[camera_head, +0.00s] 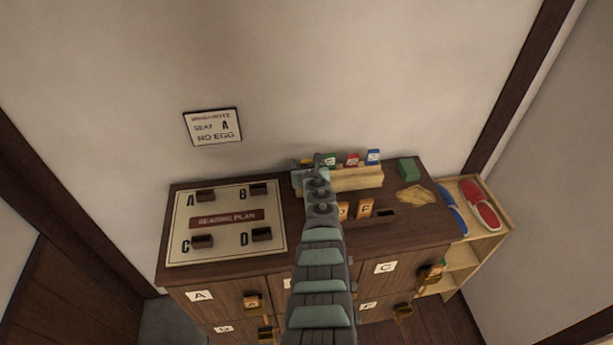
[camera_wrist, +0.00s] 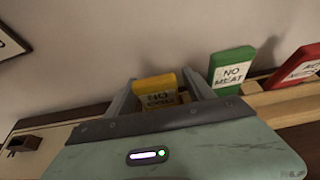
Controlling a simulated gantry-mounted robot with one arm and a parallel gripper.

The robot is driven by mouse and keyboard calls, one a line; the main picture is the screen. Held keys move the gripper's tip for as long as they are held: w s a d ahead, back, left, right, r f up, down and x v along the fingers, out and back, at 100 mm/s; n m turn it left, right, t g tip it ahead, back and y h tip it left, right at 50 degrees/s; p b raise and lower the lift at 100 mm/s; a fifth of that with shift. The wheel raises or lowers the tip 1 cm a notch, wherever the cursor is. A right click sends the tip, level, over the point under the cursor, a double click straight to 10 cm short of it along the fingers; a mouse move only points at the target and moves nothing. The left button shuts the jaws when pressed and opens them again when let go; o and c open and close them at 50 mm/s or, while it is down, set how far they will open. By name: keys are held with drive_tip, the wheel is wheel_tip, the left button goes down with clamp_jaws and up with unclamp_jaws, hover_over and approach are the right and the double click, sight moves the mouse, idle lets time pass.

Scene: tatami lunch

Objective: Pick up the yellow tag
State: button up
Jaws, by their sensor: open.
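The yellow tag (camera_wrist: 156,88) stands upright in the wooden rack (camera_wrist: 275,102), and its lettering is partly hidden in the wrist view. In the head view only a sliver of the yellow tag (camera_head: 307,162) shows behind my arm. My gripper (camera_wrist: 160,92) is open, with one finger on each side of the yellow tag. I cannot tell whether the fingers touch it. In the head view my gripper (camera_head: 308,170) is at the left end of the rack.
A green NO MEAT tag (camera_wrist: 232,70) stands just right of my gripper, then a red tag (camera_wrist: 297,67). A blue tag (camera_head: 373,157) is farther right. The seating plan board (camera_head: 228,250) lies left on the cabinet. A green block (camera_head: 408,170) sits at the right.

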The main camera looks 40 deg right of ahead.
drive_tip(key=shift+d, duration=0.1)
clamp_jaws()
idle(0.7)
